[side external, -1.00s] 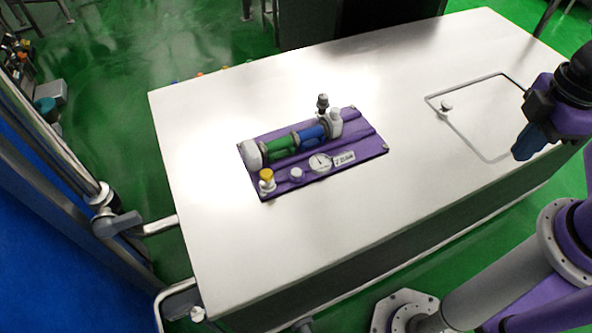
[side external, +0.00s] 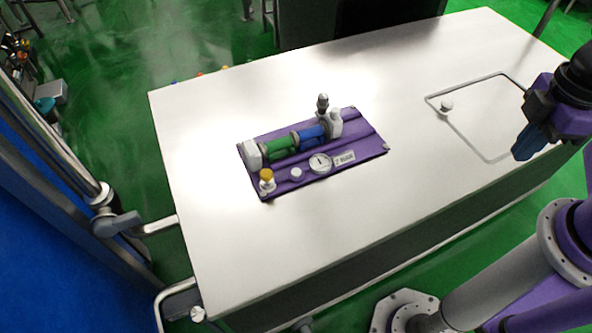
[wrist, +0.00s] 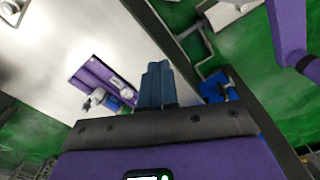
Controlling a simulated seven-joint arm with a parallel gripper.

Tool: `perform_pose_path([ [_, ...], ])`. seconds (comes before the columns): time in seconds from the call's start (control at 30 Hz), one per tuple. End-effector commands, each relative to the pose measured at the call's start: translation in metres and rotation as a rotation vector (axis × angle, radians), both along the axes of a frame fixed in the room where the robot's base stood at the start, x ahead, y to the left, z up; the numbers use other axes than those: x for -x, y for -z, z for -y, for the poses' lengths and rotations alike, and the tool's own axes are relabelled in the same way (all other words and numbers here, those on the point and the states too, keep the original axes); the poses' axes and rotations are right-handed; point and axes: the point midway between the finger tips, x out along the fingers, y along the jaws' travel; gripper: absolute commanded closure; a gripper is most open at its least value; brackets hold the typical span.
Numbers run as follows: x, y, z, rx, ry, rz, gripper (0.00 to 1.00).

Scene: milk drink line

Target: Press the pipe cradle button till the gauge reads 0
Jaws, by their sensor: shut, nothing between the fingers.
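The pipe cradle (side external: 360,150) is a purple plate on the white table, holding a green and blue pipe (side external: 282,146) with white ends. A yellow-topped button (side external: 266,175) stands at its front left corner, beside a small white knob (side external: 296,173). The round white gauge (side external: 319,163) is right of these; its reading is too small to tell. My gripper (side external: 521,148) is shut and empty at the far right, well away from the cradle. In the wrist view, its blue fingers (wrist: 155,84) are together, and the cradle (wrist: 87,73) shows to their left.
The white table (side external: 400,210) has wide clear space between my gripper and the cradle. A hatch outline with a white knob (side external: 446,106) lies on its right part. A metal fitting (side external: 322,103) rises at the cradle's back. A small label (side external: 344,158) sits beside the gauge.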

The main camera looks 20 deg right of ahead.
Motion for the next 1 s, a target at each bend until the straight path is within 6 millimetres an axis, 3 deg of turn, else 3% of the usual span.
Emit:
perform_pose_path([
  [0.73, -0.002, 0.001, -0.003, -0.005, 0.017, -0.001, 1.0],
  [0.87, -0.012, 0.005, -0.018, -0.031, 0.108, -0.007, 1.0],
  [1.0, -0.033, 0.014, -0.051, -0.089, 0.309, -0.021, 1.0],
])
